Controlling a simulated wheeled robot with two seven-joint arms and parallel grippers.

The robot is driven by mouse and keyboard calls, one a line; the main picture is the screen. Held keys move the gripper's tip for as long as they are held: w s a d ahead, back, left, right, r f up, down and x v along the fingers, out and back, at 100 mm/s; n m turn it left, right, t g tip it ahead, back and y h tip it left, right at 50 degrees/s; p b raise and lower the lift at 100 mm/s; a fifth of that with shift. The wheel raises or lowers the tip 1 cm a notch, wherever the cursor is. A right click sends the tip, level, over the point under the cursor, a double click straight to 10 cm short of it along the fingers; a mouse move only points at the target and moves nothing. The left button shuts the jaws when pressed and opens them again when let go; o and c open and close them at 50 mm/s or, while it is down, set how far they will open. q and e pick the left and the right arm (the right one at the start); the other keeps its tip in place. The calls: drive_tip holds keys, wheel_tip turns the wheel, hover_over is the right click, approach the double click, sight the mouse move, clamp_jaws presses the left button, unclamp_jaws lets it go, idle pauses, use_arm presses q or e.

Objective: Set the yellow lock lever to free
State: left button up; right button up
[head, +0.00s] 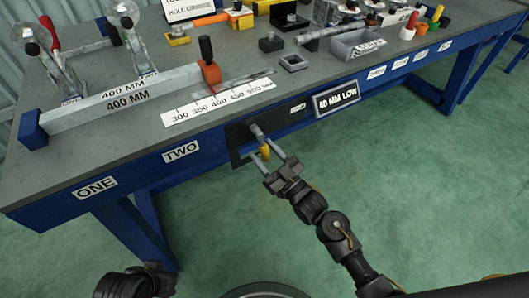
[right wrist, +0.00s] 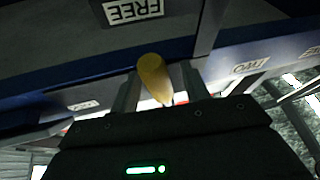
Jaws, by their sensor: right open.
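The yellow lock lever (head: 265,153) hangs at the front of the bench, below a grey round pin (head: 257,131) on a dark plate. My right gripper (head: 266,151) is open, with its two fingers on either side of the lever. In the right wrist view the yellow lever (right wrist: 153,76) stands between the two grey fingers; I cannot tell whether either touches it. A FREE label (right wrist: 132,10) shows upside down at the top of that view. My left gripper is not in view; only dark links of my left arm show at the lower left.
The green floor in front is clear.

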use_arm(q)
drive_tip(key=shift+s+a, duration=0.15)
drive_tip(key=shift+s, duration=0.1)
use_arm(e)
drive_tip(key=v, duration=1)
drive_tip(key=shift+s+d, duration=0.15)
drive_tip(key=shift+s, duration=0.1)
drive_tip(key=shift+f, duration=0.1)
